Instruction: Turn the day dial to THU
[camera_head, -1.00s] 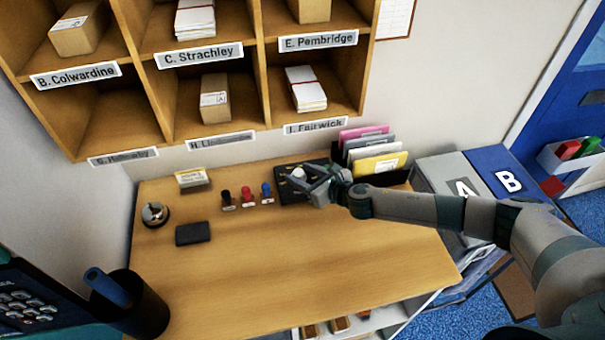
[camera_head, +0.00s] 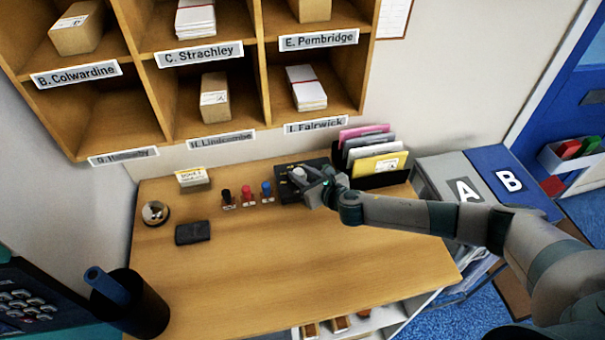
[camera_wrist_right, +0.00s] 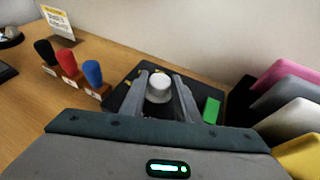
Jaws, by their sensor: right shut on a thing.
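The day dial is a black plate (camera_head: 286,188) at the back of the desk with a pale round knob (camera_head: 299,173) on it. In the right wrist view the white knob (camera_wrist_right: 159,88) stands between my fingers, and the dark plate (camera_wrist_right: 124,92) shows around it. A green block (camera_wrist_right: 212,109) is at the plate's right side. My right gripper (camera_head: 303,177) is at the knob and shut on it; it also shows in the right wrist view (camera_wrist_right: 160,92). The day markings are too small or hidden to read. My left gripper is not in view.
Black, red and blue stamps (camera_head: 247,195) stand just left of the dial. A black file rack (camera_head: 384,178) with coloured folders stands close on the right. A dark pad (camera_head: 193,233) lies further left. The front middle of the desk (camera_head: 300,270) is clear.

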